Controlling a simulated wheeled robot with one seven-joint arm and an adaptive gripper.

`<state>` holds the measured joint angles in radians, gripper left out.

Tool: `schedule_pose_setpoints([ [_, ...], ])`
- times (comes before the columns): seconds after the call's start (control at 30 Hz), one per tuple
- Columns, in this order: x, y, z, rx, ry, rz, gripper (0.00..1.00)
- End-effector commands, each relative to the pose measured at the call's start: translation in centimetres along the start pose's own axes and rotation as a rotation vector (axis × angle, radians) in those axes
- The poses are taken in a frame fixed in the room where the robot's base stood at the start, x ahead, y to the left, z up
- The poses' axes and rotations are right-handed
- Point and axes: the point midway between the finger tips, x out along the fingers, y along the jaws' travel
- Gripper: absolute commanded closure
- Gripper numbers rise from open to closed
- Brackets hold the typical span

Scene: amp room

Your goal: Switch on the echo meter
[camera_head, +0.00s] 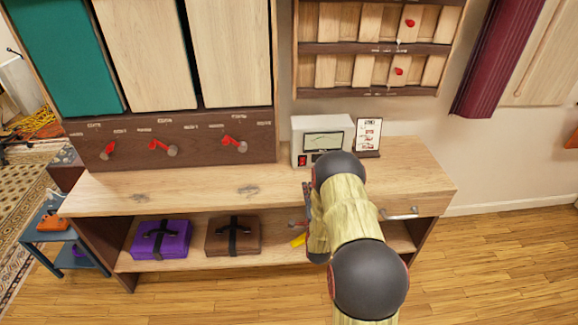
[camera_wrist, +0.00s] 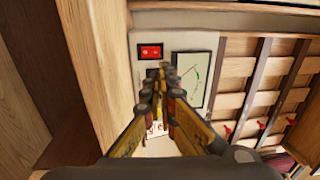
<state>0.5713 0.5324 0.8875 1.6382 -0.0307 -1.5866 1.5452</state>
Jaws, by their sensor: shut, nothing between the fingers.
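The echo meter is a white box (camera_head: 297,135) with a dial, standing on the wooden bench against the wall. Its red rocker switch (camera_head: 303,160) is at the lower left of its front. In the wrist view the switch (camera_wrist: 150,52) is lit-looking red in a dark frame, left of the dial (camera_wrist: 190,78). My gripper (camera_wrist: 152,82) is shut and empty, its fingertips just below the switch in that picture. I cannot tell whether they touch the meter. In the head view my gripper (camera_head: 307,192) is partly hidden by my arm, in front of the bench.
A framed card (camera_head: 367,136) stands right of the meter. A panel with red-handled levers (camera_head: 235,145) is to the left, and a slatted rack (camera_head: 375,50) hangs above. Purple (camera_head: 162,239) and brown (camera_head: 232,236) cases lie on the shelf below. The bench top (camera_head: 200,184) is mostly clear.

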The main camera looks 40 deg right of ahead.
Motion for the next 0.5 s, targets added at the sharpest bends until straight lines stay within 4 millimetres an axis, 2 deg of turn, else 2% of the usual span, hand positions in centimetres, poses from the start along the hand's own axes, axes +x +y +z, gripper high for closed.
schedule_pose_setpoints([
  [0.2,-0.74,0.67,-0.64,0.028,0.01,-0.023,1.0],
  [0.5,-0.7,0.64,-0.63,0.028,0.01,-0.023,1.0],
])
